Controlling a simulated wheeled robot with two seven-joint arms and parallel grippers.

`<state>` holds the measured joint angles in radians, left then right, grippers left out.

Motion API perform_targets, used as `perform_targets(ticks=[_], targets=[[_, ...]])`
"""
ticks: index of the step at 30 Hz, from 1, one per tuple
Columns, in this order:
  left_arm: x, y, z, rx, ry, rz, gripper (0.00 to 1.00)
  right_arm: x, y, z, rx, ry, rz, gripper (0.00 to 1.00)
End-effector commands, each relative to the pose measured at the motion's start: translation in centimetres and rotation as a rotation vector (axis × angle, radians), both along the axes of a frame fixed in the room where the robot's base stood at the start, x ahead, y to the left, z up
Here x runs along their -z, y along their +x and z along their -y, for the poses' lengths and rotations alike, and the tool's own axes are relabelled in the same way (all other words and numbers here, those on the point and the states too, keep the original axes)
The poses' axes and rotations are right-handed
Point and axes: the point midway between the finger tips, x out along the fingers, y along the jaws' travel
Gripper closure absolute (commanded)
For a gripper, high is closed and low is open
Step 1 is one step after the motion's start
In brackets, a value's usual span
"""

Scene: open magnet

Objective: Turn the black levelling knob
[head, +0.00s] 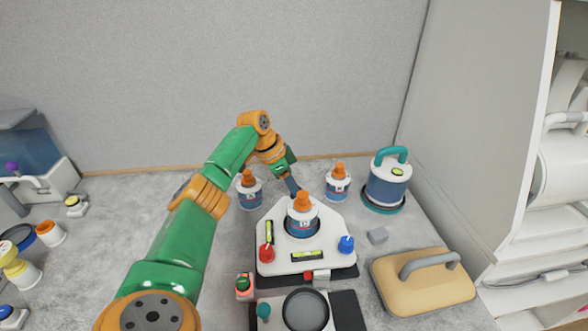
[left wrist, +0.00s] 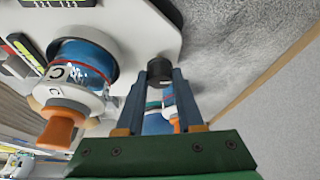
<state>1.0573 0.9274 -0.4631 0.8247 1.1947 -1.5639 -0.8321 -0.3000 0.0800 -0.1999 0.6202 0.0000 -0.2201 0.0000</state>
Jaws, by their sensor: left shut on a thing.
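The black levelling knob (left wrist: 160,70) shows in the left wrist view at the edge of the white triangular plate (left wrist: 140,22). My left gripper (left wrist: 160,82) has its two blue fingers on either side of the knob and is shut on it. In the head view my left gripper (head: 293,187) reaches down to the far corner of the white plate (head: 278,240), behind the orange-capped bottle. The knob is hidden there. A red knob (head: 266,253) and a blue knob (head: 346,244) stand at the plate's other corners. My right gripper is not in view.
An orange-capped bottle (head: 302,220) stands in the plate between two green spirit levels. Two similar bottles (head: 249,190) (head: 338,182) stand behind. A teal-handled canister (head: 387,185) and a tan handled block (head: 423,283) are at the right.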

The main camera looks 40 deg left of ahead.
Motion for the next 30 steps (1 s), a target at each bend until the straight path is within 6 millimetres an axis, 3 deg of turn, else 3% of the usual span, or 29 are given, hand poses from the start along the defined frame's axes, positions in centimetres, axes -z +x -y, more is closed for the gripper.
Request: perform_targets(ticks=[7, 25, 26, 29, 30], targets=[[-0.16, 0.11, 0.02, 0.092, -0.004, 0.004, 1.0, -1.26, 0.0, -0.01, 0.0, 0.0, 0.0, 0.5], [0.04, 0.1, -0.03, 0.129, -0.002, 0.004, 1.0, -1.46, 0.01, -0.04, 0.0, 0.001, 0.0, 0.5], [0.04, 0.1, -0.03, 0.129, -0.002, 0.004, 0.61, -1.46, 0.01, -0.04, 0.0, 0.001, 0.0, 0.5], [0.03, 0.09, -0.04, 0.129, -0.002, 0.004, 0.34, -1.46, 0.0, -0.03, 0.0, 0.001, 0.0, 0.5], [0.03, 0.09, -0.05, 0.129, -0.002, 0.004, 0.34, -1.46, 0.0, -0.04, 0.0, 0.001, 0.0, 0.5]])
